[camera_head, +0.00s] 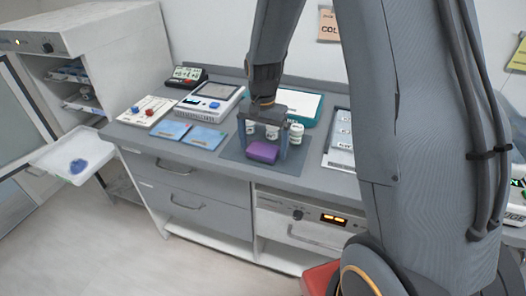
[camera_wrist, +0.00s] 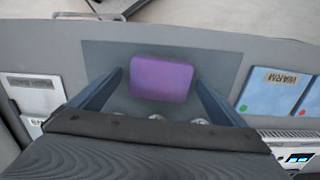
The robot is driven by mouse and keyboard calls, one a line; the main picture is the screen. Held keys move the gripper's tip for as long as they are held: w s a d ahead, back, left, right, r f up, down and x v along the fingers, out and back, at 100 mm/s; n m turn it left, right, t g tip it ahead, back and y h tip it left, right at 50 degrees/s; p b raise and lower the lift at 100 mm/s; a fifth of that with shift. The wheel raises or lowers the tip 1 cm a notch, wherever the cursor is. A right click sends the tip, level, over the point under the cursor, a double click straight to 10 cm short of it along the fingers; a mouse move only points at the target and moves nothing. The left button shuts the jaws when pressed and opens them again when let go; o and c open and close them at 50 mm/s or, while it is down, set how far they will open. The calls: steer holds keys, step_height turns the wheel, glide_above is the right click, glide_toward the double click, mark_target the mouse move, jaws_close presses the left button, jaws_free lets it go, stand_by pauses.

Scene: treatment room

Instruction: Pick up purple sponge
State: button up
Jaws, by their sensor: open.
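The purple sponge (camera_head: 263,152) lies on a dark grey mat (camera_head: 232,152) on the counter. In the wrist view the sponge (camera_wrist: 161,78) is whole in sight, with the mat (camera_wrist: 215,62) around it. My gripper (camera_head: 263,150) is above the mat, pointing down, with its fingers apart on either side of the sponge. In the wrist view my gripper (camera_wrist: 158,90) is open, one finger to the left and one to the right of the sponge. The fingers do not appear to touch it. Its height above the mat is hard to tell.
Several white jars (camera_head: 296,133) stand just behind the sponge. Blue packs (camera_head: 203,137) lie left of the mat and a metal tray (camera_head: 340,140) lies right. Devices (camera_head: 210,100) stand behind. A white tray (camera_head: 55,153) with a blue item sticks out at far left.

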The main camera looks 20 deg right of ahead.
mark_target(263, 149)
steer(key=shift+c, duration=0.4)
steer(key=c, duration=1)
steer(key=shift+r, duration=0.1)
step_height(263, 149, up, 10)
steer(key=shift+f+b, duration=0.1)
steer(key=shift+b, duration=1.1)
